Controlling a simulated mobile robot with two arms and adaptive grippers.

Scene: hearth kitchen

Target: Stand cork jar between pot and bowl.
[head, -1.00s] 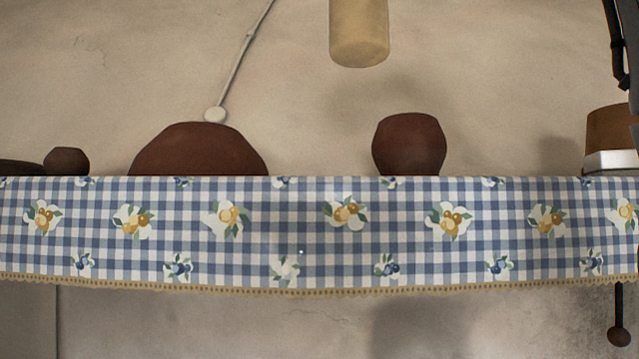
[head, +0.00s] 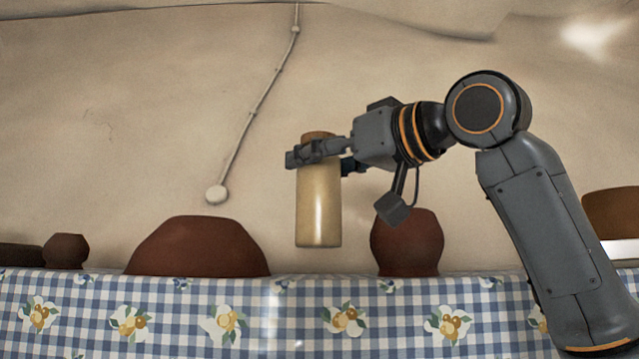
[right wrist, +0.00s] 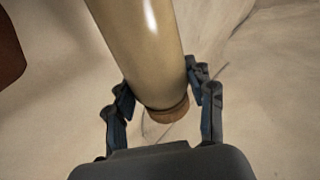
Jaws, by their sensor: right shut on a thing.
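The cork jar (head: 318,215) is a tall pale-yellow cylinder with a brown cork top. My right gripper (head: 320,153) is shut around its upper part, just below the cork. The jar hangs upright, its base a little above the shelf edge line. It is in the gap between the wide dark-red bowl (head: 198,248) on the left and the rounded dark-red pot (head: 407,243) on the right. In the right wrist view the jar (right wrist: 140,45) sits between the fingers of the gripper (right wrist: 163,95). My left gripper is not in view.
A blue-checked cloth (head: 290,320) hangs over the shelf front and hides the shelf top and the vessels' bases. A small brown pot (head: 65,251) stands at far left. A brown and white thing (head: 612,215) is at the right edge.

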